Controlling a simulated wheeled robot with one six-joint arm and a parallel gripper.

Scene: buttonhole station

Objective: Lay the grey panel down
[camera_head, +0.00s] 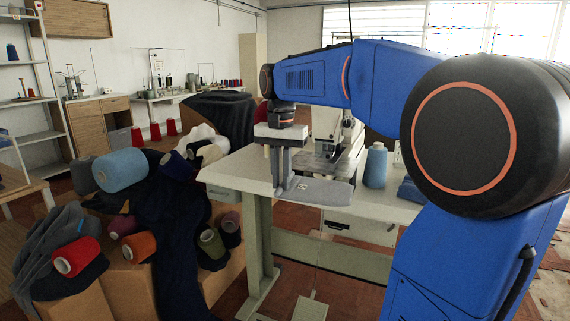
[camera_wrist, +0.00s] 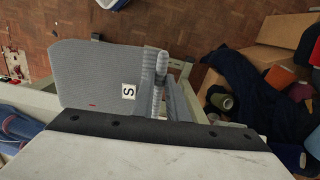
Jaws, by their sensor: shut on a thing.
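The grey panel (camera_head: 325,192) with a small white "S" tag is roughly flat at the front edge of the sewing table (camera_head: 236,171). In the wrist view the panel (camera_wrist: 95,72) lies left of the fingers, with the floor visible beyond it. My gripper (camera_head: 283,188) points down and is shut on the panel near its left end in the head view. The fingers (camera_wrist: 160,82) show in the wrist view. I cannot tell whether the panel touches the tabletop; its underside is hidden.
A sewing machine (camera_head: 341,140) stands behind the panel. A blue thread cone (camera_head: 375,166) and folded blue cloth (camera_head: 411,191) are to the right. Boxes at the left carry dark cloth (camera_head: 172,220) and several thread cones. The tabletop left of my gripper is clear.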

